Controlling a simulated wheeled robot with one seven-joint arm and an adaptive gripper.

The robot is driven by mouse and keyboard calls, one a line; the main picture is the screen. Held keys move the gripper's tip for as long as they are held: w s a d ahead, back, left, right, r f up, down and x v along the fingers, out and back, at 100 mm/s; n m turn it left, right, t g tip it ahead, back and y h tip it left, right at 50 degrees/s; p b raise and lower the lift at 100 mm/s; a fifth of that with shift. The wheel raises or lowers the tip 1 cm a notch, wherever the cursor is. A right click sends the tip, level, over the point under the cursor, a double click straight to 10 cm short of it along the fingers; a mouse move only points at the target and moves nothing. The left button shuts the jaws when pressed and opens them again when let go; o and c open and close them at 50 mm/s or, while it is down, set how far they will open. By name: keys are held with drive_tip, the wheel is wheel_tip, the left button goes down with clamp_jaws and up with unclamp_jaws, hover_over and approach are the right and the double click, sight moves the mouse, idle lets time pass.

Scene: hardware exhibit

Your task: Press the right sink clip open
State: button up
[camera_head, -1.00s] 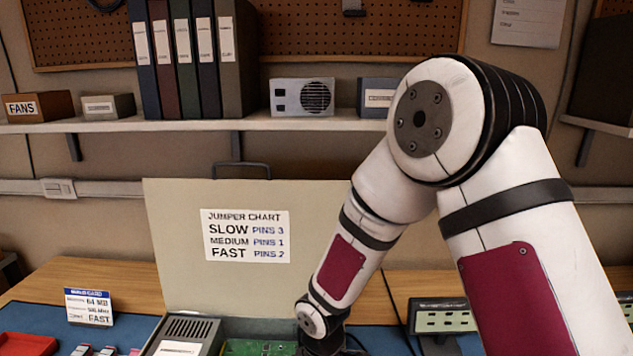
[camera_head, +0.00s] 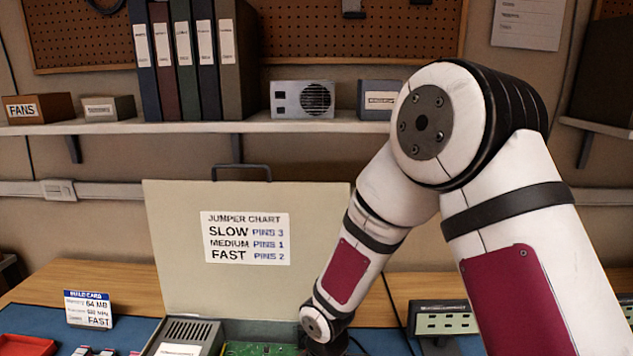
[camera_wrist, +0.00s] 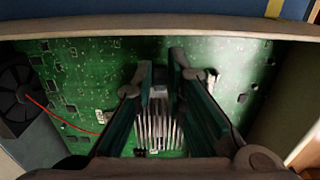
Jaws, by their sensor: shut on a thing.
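A grey finned heat sink (camera_wrist: 158,125) sits on the green circuit board (camera_wrist: 85,85) inside the open case. My gripper (camera_wrist: 161,78) is over the heat sink in the wrist view, its two dark fingers close together and shut on the upper part of the sink. The right sink clip cannot be made out clearly; the fingers cover that area. In the head view the board (camera_head: 245,349) shows only as a strip in the case, and my gripper is hidden below the wrist.
The case's raised lid carries a jumper chart (camera_head: 245,237). A dark fan (camera_wrist: 20,92) with a red wire (camera_wrist: 60,120) is at the left inside.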

drive_tip(key=shift+d+f, duration=0.15)
drive_tip(key=shift+d, duration=0.2)
idle(0.4)
drive_tip(key=o, duration=0.5)
drive_tip(key=shift+s, duration=0.1)
drive_tip(key=shift+c, duration=0.2)
drive_tip(key=shift+a+r+p, duration=0.1)
drive_tip(key=shift+r+p, duration=1.9)
drive_tip(key=shift+r, duration=1.5)
